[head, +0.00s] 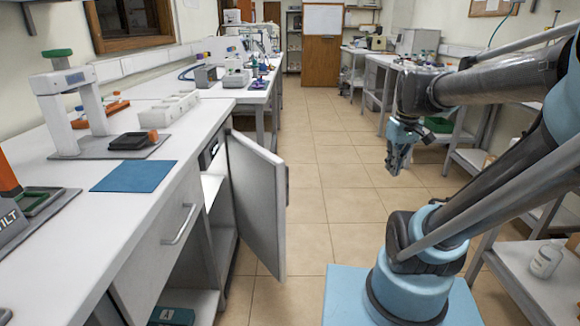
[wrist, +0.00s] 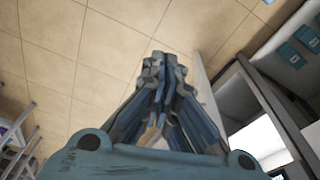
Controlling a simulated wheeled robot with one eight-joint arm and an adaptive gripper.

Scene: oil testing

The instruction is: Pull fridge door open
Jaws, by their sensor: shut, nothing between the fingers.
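The fridge door (head: 256,200) is a white panel under the left bench in the head view. It stands swung out wide into the aisle, and the compartment behind it is partly exposed. In the wrist view a pale upright edge, probably the door (wrist: 203,85), shows just right of the fingers. My gripper (head: 396,168) hangs over the aisle to the right of the door, pointing down and apart from it. Its fingers are closed together and empty, as the wrist view (wrist: 160,62) also shows.
The left bench (head: 225,93) carries a blue mat (head: 133,176), a white stand and trays. A drawer with a metal handle (head: 178,224) is nearer me. Shelves (head: 525,275) with a white bottle (head: 545,261) line the right side. The tiled aisle (head: 325,150) is clear.

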